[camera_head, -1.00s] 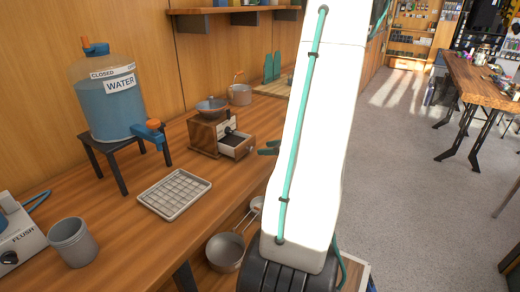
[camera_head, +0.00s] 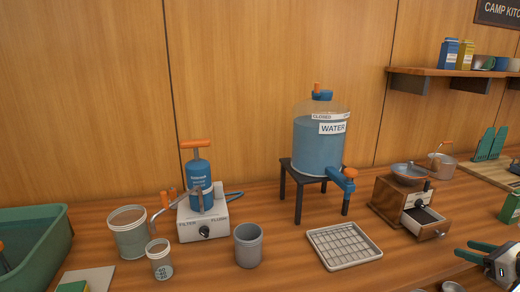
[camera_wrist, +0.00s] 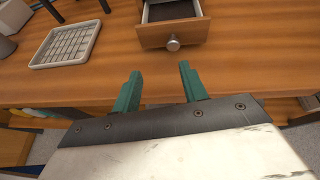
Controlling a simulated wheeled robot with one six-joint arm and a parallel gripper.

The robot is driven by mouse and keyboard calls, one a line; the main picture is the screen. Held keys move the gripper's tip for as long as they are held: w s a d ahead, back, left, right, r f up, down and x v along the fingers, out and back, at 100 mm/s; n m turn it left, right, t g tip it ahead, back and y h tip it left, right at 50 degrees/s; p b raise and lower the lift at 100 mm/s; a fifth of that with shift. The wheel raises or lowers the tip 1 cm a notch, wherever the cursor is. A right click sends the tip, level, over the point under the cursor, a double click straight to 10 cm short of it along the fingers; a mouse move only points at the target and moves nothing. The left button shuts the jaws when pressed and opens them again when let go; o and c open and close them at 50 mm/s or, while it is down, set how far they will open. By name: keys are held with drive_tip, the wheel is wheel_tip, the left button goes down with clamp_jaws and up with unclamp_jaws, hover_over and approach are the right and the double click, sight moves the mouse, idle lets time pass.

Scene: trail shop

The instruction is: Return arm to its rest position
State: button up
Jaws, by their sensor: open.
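My gripper (camera_head: 484,253) shows at the lower right edge of the head view, with its green fingers near the counter in front of the grinder. In the wrist view its two green fingers (camera_wrist: 158,88) are spread apart with nothing between them. They point toward the open drawer of the wooden grinder (camera_head: 393,196), a short way off. The drawer's round knob (camera_wrist: 173,44) faces the fingers. Most of my arm is outside the head view.
A white grid tray (camera_head: 345,246) lies left of the grinder. Behind it a water tank (camera_head: 318,145) stands on a black stand. A filter pump (camera_head: 199,187), several cups and a green basin (camera_head: 35,243) are further left. A shelf (camera_head: 450,72) hangs on the wall.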

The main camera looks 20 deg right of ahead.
drive_tip(key=a+r+n+g+y, duration=0.3)
drive_tip(key=a+n+g, duration=0.2)
drive_tip(key=a+n, duration=0.5)
drive_tip(key=a+r+n+g+y, duration=0.2)
drive_tip(key=a+n+g+y, duration=0.15)
drive_tip(key=a+n, duration=0.6)
drive_tip(key=s+a+r+n+g+h, duration=0.1)
drive_tip(key=a+r+n+h, duration=0.1)
drive_tip(key=a+n, duration=0.3)
drive_tip(key=s+a+r+n+g+h, duration=0.1)
drive_tip(key=a+r+n, duration=0.3)
drive_tip(key=a, duration=0.4)
drive_tip(key=s+a+r+n+g+h, duration=0.1)
drive_tip(key=s+a+r+n+h, duration=0.1)
drive_tip(key=a+r+n+h, duration=0.2)
drive_tip(key=shift+s+a+n, duration=0.4)
drive_tip(key=shift+a+n, duration=0.65)
drive_tip(key=shift+a, duration=0.1)
